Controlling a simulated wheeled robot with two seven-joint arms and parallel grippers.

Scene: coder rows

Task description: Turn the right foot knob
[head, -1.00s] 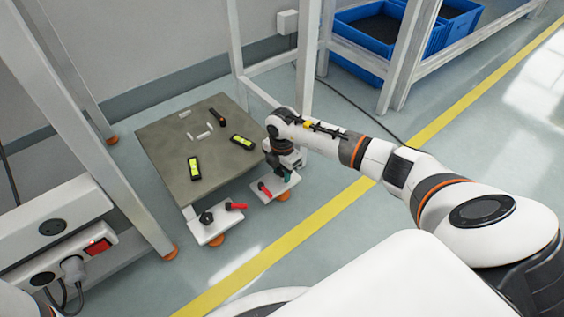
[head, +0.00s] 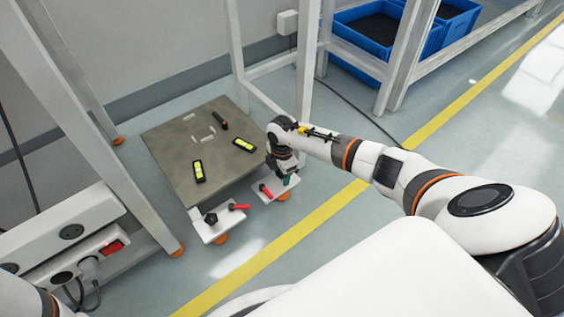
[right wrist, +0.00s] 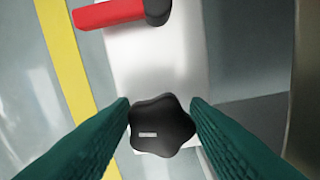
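The right foot knob (right wrist: 162,125) is a black, lobed star knob on a pale foot plate (right wrist: 150,60). In the right wrist view it lies between the two green fingertips of my right gripper (right wrist: 160,104), which are spread on either side. I cannot tell whether they touch it. In the head view my right gripper (head: 288,181) is low over the right foot's plate (head: 274,196) and hides the knob. A red lever (head: 265,190) sits on the same plate, also in the right wrist view (right wrist: 110,13). My left gripper is not in view.
The left foot has its own black knob (head: 211,219) and red lever (head: 238,206). The grey platform (head: 185,150) carries two yellow-green levels and small pieces. White frame posts stand left and behind. Blue crates (head: 372,58) stand at the back; floor to the right is clear.

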